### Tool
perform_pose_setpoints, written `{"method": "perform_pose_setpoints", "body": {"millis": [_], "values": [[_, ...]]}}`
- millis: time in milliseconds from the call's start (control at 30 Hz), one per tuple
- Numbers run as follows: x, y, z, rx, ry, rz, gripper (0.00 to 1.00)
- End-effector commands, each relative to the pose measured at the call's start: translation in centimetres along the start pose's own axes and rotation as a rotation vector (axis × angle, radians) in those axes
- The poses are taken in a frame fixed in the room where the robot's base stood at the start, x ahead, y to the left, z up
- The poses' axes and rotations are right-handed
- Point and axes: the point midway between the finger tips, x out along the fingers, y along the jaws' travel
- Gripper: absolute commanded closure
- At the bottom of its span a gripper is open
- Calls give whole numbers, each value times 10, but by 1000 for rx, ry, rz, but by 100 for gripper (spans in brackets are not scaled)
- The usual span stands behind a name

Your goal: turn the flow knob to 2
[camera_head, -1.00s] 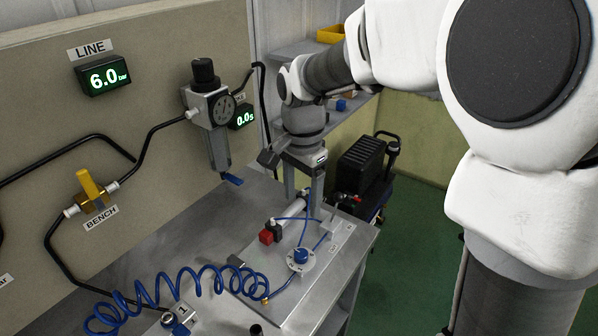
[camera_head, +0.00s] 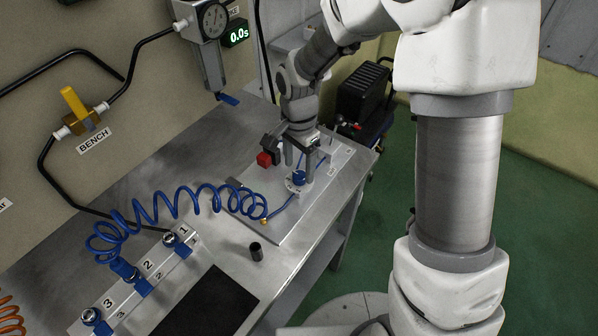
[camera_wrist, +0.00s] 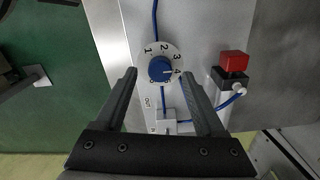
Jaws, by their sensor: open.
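The flow knob (camera_wrist: 159,70) is a small blue knob on a round white dial (camera_wrist: 150,47) numbered 1 to 5. Its white mark appears to point towards 4. In the head view the knob (camera_head: 299,177) sits on a metal plate at the right of the bench. My gripper (camera_wrist: 157,73) is open and empty, pointing down. In the wrist view its fingertips appear on the left and right of the knob. I cannot tell how far above it they are. In the head view my gripper (camera_head: 302,152) is just behind and above the knob.
A red block (camera_wrist: 235,63) stands right of the dial in the wrist view. A white fitting (camera_wrist: 168,122) and blue tubing lie close by. A coiled blue hose (camera_head: 165,209) crosses the bench. A black cylinder (camera_head: 256,251) stands in front of the plate.

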Motion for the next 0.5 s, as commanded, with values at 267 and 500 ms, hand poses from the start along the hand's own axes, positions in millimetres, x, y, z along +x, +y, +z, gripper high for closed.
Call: {"method": "perform_pose_setpoints", "body": {"millis": [267, 500], "values": [[25, 0, 0, -1, 0, 0, 28], [26, 0, 0, 0, 1, -1, 28]]}}
